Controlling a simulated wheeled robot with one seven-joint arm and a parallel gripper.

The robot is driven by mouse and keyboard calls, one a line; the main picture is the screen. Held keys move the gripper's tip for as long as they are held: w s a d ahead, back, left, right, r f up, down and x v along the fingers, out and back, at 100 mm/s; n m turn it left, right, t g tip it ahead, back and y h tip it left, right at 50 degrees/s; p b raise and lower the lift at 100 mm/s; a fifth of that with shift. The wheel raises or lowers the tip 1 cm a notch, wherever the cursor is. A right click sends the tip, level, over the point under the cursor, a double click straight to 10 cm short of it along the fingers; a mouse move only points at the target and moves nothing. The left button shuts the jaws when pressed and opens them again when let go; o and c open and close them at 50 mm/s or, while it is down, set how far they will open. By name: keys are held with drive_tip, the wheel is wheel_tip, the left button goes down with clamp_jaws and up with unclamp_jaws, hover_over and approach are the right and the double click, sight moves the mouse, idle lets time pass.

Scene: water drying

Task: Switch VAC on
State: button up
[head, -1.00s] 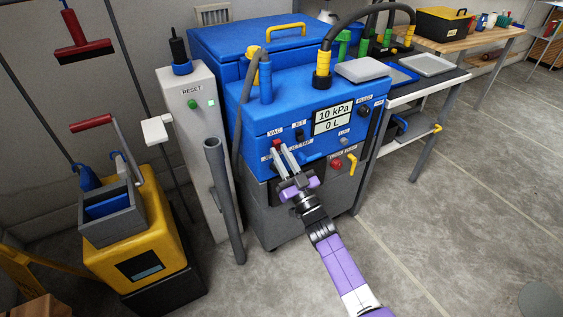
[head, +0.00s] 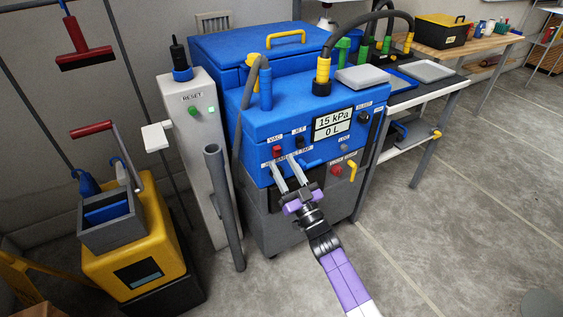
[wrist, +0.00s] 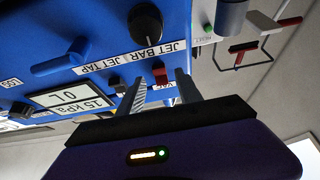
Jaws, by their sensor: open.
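The red VAC switch (head: 276,151) sits under its VAC label on the blue machine's front panel. A black JET switch (head: 299,142) is to its right. My gripper (head: 283,164) is open and empty, its two fingers apart just below and in front of the switches. In the wrist view, the red VAC switch (wrist: 160,77) shows between the open fingers (wrist: 160,90), beyond their tips. I cannot tell whether they touch it. The panel display (head: 333,123) reads 15 kPa and 0 L. The switch's exact tilt is too small to read.
A grey column with a RESET button (head: 193,111) stands left of the machine, with a grey pipe (head: 224,205) in front. A yellow lever (head: 352,170) and red knob (head: 337,170) are on the panel's lower right. Open floor lies to the right.

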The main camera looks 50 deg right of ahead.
drive_tip(key=v, duration=0.5)
drive_tip(key=shift+s+a+f, duration=0.1)
drive_tip(key=shift+s+a, duration=0.05)
drive_tip(key=shift+s, duration=0.25)
drive_tip(key=s+a+r+n+g+y, duration=0.1)
drive_tip(key=s+a+r+g+y, duration=0.1)
drive_tip(key=s+a, duration=0.75)
drive_tip(key=s+a+r+n+g+y, duration=0.1)
drive_tip(key=s+a+r+g+y, duration=0.15)
drive_tip(key=s+a, duration=0.7)
drive_tip(key=s+a+r+n+g+y, duration=0.1)
drive_tip(key=s+a+r+g+y, duration=0.2)
drive_tip(key=s, duration=1.2)
wheel_tip(320, 180, up, 12)
drive_tip(key=h+p, duration=0.1)
drive_tip(key=p, duration=1.2)
drive_tip(key=shift+w+a+f, duration=0.15)
drive_tip(key=shift+w+a, duration=0.25)
drive_tip(key=shift+a, duration=0.1)
